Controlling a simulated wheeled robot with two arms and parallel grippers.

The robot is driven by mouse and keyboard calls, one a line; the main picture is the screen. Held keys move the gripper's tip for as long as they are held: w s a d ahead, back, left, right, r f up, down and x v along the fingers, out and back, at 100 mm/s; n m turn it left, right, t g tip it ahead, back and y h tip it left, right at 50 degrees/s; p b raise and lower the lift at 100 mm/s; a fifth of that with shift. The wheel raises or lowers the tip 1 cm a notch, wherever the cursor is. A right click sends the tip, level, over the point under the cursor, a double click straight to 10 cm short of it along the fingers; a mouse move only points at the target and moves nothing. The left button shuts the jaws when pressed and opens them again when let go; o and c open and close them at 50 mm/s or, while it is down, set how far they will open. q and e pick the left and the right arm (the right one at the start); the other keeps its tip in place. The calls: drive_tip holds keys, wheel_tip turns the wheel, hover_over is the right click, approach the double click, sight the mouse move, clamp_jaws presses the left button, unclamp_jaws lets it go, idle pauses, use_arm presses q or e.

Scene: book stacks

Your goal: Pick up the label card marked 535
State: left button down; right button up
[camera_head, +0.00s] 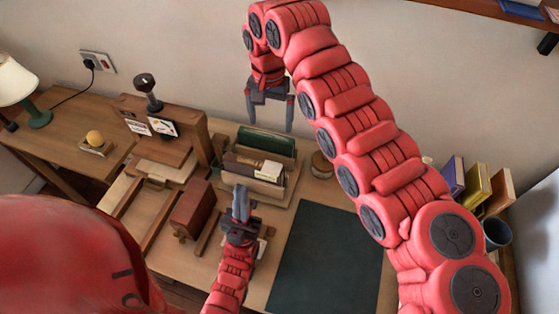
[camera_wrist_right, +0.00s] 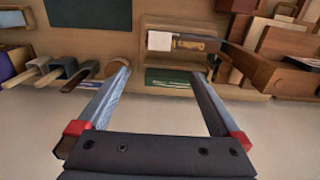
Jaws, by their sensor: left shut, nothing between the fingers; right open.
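Several pale cards show, but I cannot read 535 on any of them. Two cards, one plain (camera_head: 137,126) and one with coloured marks (camera_head: 162,127), are on the upright wooden press at left. A whitish block or card (camera_head: 270,170) lies against a dark book (camera_head: 241,163) in the wooden rack; it also shows in the right wrist view (camera_wrist_right: 160,40). My right gripper (camera_head: 269,117) is open and empty, above and behind the rack; its fingers frame the view in the right wrist camera (camera_wrist_right: 160,74). My left gripper (camera_head: 240,192) is shut and empty, in front of the rack.
A green book (camera_head: 266,141) stands at the back of the wooden rack (camera_head: 272,197). A reddish-brown box (camera_head: 193,209) is left of my left gripper. A dark mat (camera_head: 328,262) lies clear at right. A round wooden jar (camera_head: 321,165) stands beside the rack. A lamp (camera_head: 18,85) is far left.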

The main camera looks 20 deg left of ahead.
drive_tip(key=p, duration=0.2)
hover_over(272, 168)
wheel_tip(272, 168, down, 12)
drive_tip(key=shift+w+a+r, duration=0.1)
drive_tip(key=shift+w, duration=0.05)
drive_tip(key=shift+f, duration=0.3)
drive_tip(key=f+p, duration=0.2)
drive_tip(key=f, duration=0.1)
drive_tip(key=shift+s+f+p, duration=0.2)
drive_tip(key=shift+f+p, duration=0.1)
drive_tip(key=shift+p, duration=0.1)
drive_tip(key=shift+f, duration=0.4)
drive_tip(key=shift+w+f, duration=0.1)
drive_tip(key=shift+f, duration=0.05)
drive_tip(key=shift+f, duration=0.1)
drive_tip(key=c, duration=1.3)
